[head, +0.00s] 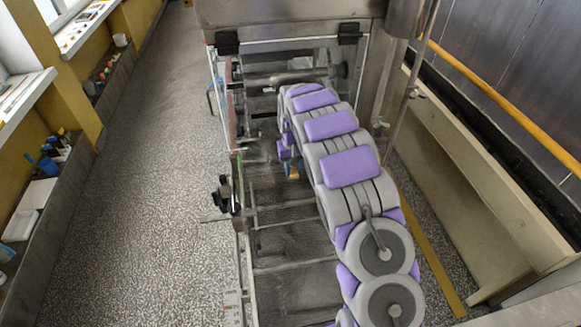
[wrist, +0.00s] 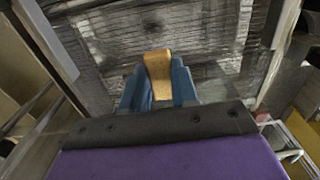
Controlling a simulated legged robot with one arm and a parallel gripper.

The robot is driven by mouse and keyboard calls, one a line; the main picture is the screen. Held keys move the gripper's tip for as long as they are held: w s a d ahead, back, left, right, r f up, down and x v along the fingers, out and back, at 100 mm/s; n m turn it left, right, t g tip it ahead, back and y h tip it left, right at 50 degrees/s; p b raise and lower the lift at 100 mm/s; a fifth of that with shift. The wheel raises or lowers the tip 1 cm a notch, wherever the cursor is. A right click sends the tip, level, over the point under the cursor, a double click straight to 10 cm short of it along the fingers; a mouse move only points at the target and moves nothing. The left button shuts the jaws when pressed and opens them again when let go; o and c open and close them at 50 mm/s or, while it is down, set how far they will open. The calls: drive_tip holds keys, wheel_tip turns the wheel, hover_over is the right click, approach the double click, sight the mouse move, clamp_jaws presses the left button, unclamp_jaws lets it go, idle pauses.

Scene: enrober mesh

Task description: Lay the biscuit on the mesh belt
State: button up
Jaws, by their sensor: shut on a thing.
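In the wrist view a tan, oblong biscuit (wrist: 158,74) stands out between the blue fingers of my gripper (wrist: 157,85). The fingers are shut on it, one on each side. Beyond it is the grey mesh belt (wrist: 215,35), with a paler patch at the upper left. I cannot tell how far the biscuit is from the mesh. In the head view the belt (head: 295,290) runs between metal side rails. My gripper (head: 291,172) is small there, left of my arm and over the machine, with a bit of tan at its tip. My arm hides the belt's right part.
A steel housing (head: 290,12) with a clear guard spans the far end of the belt. A black knob (head: 226,193) sticks out on the left rail. A yellow rail (head: 500,100) runs at the right. The speckled floor (head: 140,200) at the left is clear.

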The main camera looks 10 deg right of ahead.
drive_tip(key=w, duration=0.3)
drive_tip(key=shift+w+a+f, duration=0.15)
drive_tip(key=shift+w+a, duration=0.1)
drive_tip(key=shift+a, duration=0.15)
drive_tip(key=shift+w+d+f, duration=0.15)
drive_tip(key=shift+w+d, duration=0.05)
drive_tip(key=shift+w, duration=0.15)
wheel_tip(320, 180, down, 3)
drive_tip(key=shift+r+b, duration=0.15)
drive_tip(key=shift+b, duration=0.2)
drive_tip(key=shift+a+f, duration=0.1)
drive_tip(key=shift+f, duration=0.15)
drive_tip(key=shift+f, duration=0.15)
drive_tip(key=o, duration=0.8)
